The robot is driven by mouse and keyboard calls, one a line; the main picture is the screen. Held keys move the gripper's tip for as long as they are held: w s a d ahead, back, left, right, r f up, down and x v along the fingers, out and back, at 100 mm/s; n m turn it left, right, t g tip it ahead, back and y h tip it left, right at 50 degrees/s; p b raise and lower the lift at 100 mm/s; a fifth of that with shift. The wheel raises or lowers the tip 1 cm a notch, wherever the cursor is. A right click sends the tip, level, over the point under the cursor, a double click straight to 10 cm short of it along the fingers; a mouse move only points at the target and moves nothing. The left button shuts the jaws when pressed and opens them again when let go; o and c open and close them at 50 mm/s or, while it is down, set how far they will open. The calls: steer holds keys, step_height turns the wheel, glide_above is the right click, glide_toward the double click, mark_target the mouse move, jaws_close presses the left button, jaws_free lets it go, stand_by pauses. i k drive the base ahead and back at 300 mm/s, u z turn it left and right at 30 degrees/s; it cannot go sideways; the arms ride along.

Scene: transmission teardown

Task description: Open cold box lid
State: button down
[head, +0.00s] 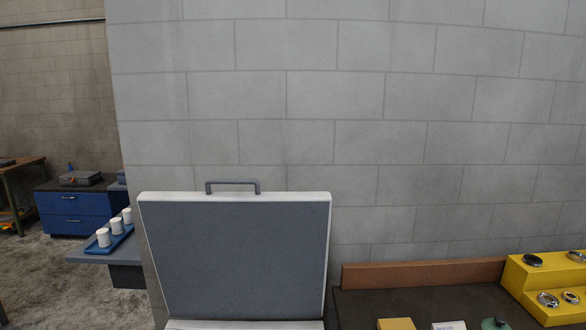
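The cold box lid (236,255) stands raised in the head view, left of centre, close to upright. It is a grey-blue panel with a white border, and a grey handle (232,183) sticks up from its top edge. A pale strip of the cold box (245,324) shows at the bottom edge of the picture, below the lid. The rest of the box and its inside are out of view. My gripper is not in view, and nothing is seen touching the lid or handle.
Right of the lid is a dark bench top (440,303) with a brown backboard (425,273) and a yellow stepped stand (548,290) holding metal rings. Left, a blue tray (109,240) with white cups sits on a grey surface. A block wall (400,130) stands behind.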

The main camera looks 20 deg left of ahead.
mark_target(258, 254)
steer(key=z, duration=0.75)
steer(key=k, duration=1)
steer(key=u, duration=1.25)
steer(key=i, duration=1)
steer(key=u, duration=0.05)
